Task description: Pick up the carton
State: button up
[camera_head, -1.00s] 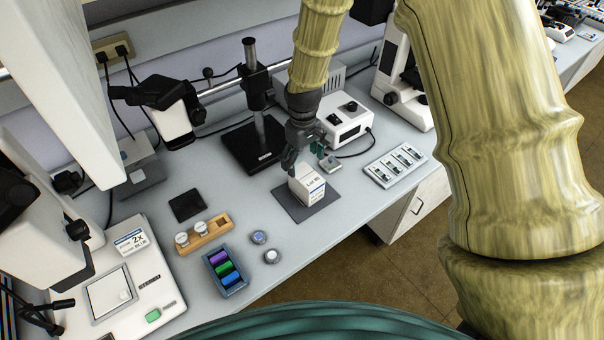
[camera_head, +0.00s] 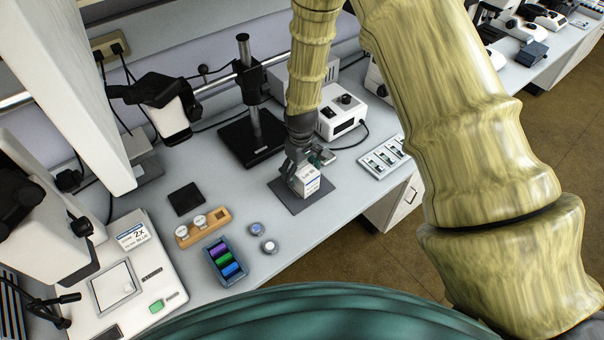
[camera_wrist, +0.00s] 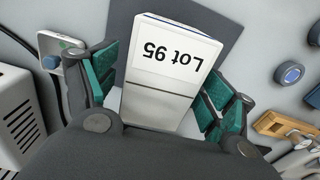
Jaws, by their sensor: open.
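The carton (camera_head: 306,180) is a small white box standing on a dark grey mat (camera_head: 288,202) on the bench. In the wrist view the carton (camera_wrist: 170,75) shows a label reading "Lot 95", upside down. My gripper (camera_head: 308,172) is lowered over the carton from above. In the wrist view the green-padded fingers of my gripper (camera_wrist: 160,85) stand on either side of the carton. They are open, with a narrow gap visible at the sides. The lower part of the carton is partly hidden by the gripper in the head view.
A white control box (camera_head: 342,117) stands behind the gripper. A slide tray (camera_head: 385,157) lies to the right. A black stand (camera_head: 250,137) rises behind.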

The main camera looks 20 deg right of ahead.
jog(key=shift+s+f+p, duration=0.15)
jog(key=shift+f+p, duration=0.25)
jog(key=shift+f, duration=0.95)
jog(key=c, duration=1.3)
jog(key=shift+r, duration=0.2)
